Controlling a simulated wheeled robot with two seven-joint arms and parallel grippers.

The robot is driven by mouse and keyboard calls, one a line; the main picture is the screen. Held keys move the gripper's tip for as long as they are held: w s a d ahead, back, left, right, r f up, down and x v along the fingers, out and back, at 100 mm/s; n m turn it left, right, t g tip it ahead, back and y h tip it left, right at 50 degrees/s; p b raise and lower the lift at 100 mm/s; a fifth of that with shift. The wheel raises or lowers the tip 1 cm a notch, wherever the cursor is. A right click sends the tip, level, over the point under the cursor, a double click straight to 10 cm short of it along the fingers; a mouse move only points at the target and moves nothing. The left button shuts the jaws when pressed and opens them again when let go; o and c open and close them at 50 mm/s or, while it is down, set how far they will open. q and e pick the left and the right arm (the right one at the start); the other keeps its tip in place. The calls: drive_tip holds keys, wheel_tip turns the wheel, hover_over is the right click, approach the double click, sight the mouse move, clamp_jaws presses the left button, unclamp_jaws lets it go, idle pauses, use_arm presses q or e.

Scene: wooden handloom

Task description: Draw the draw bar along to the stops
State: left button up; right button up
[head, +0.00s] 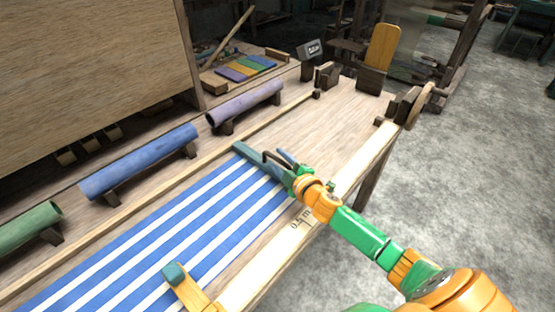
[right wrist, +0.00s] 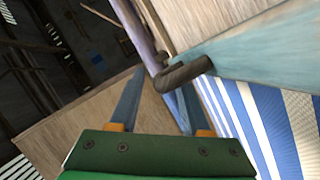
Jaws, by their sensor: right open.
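The draw bar (head: 243,150) is a teal bar across the far end of blue-and-white striped cloth (head: 190,220). It also shows in the right wrist view (right wrist: 265,45). A dark bent handle (head: 270,155) stands on the bar; its end shows close up in the right wrist view (right wrist: 185,73). My right gripper (head: 282,161) is open at the handle, its blue fingers on either side of the view's middle. I cannot tell whether the handle touches a finger. Small dark blocks, apparently the stops (head: 316,94) (head: 380,121), sit further along the rails.
Bare wooden table (head: 335,120) lies between the bar and the blocks. A pale rail marked "0.5 m" (head: 300,223) runs along the near edge. Purple (head: 245,101), blue (head: 140,160) and green (head: 28,225) rolls line the far side.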

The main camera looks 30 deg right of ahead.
drive_tip(key=shift+w+f, duration=0.15)
drive_tip(key=shift+w, duration=0.4)
drive_tip(key=shift+s, duration=0.1)
clamp_jaws()
idle(0.9)
